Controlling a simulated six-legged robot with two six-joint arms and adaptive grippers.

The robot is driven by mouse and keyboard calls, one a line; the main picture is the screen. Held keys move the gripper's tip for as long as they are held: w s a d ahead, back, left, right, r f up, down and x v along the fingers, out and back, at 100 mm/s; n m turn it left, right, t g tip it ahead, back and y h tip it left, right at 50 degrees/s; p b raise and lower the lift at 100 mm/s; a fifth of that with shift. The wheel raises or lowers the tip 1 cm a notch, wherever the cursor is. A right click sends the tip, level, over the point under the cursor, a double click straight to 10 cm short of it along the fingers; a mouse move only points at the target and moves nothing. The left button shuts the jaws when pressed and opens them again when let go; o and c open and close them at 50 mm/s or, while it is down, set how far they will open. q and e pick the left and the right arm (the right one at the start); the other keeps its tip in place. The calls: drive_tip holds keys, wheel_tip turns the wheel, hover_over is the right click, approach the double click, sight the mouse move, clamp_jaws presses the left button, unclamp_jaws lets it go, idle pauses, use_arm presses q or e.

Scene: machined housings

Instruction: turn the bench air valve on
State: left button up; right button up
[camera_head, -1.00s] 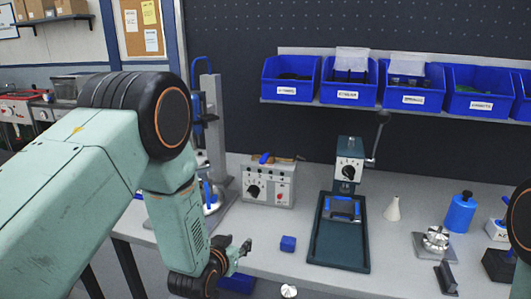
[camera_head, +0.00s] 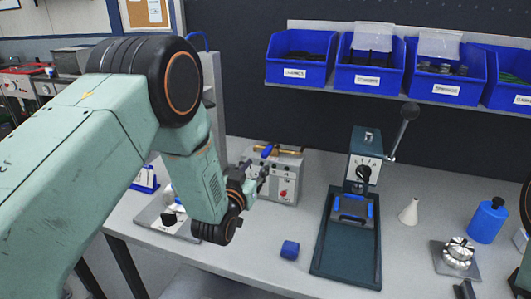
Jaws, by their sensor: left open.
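A grey control box (camera_head: 285,183) with a red button stands at the back of the bench. A brass pipe fitting (camera_head: 288,153) with a small blue lever (camera_head: 267,150) shows at its top; it looks like the air valve. The lever is too small to tell its exact angle to the pipe. My left gripper (camera_head: 257,173) is open and empty, in front of the box's left side and a little below the lever. It hides part of the box's front. I see no contact with the lever. My right gripper is out of view.
A dark green press (camera_head: 363,160) with a long lever stands right of the box. A blue block (camera_head: 290,250) lies near the bench's front. A white cone bottle (camera_head: 409,212) and blue bottle (camera_head: 488,220) stand right. Blue bins (camera_head: 372,77) hang above.

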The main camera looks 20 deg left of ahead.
sight(264, 155)
use_arm(q)
drive_tip(key=shift+d+r, duration=0.4)
drive_tip(key=shift+r, duration=0.1)
drive_tip(key=w, duration=0.6)
drive_tip(key=shift+w+a+f, duration=0.15)
drive_tip(key=shift+w+f, duration=0.1)
drive_tip(key=shift+f, duration=0.1)
drive_tip(key=shift+r, duration=0.2)
drive_tip(key=shift+s+d+r, duration=0.35)
drive_tip(key=shift+s+r, duration=0.05)
drive_tip(key=shift+s, duration=0.05)
drive_tip(key=shift+w+a+f, duration=0.2)
drive_tip(key=shift+w+f, duration=0.1)
drive_tip(key=shift+w+a+f, duration=0.1)
drive_tip(key=shift+w+f, duration=0.15)
drive_tip(key=shift+w, duration=0.1)
drive_tip(key=c, duration=0.3)
drive_tip(key=shift+s+d+r, duration=0.25)
drive_tip(key=shift+s+r, duration=0.15)
drive_tip(key=c, duration=0.5)
drive_tip(key=shift+a, duration=0.1)
clamp_jaws()
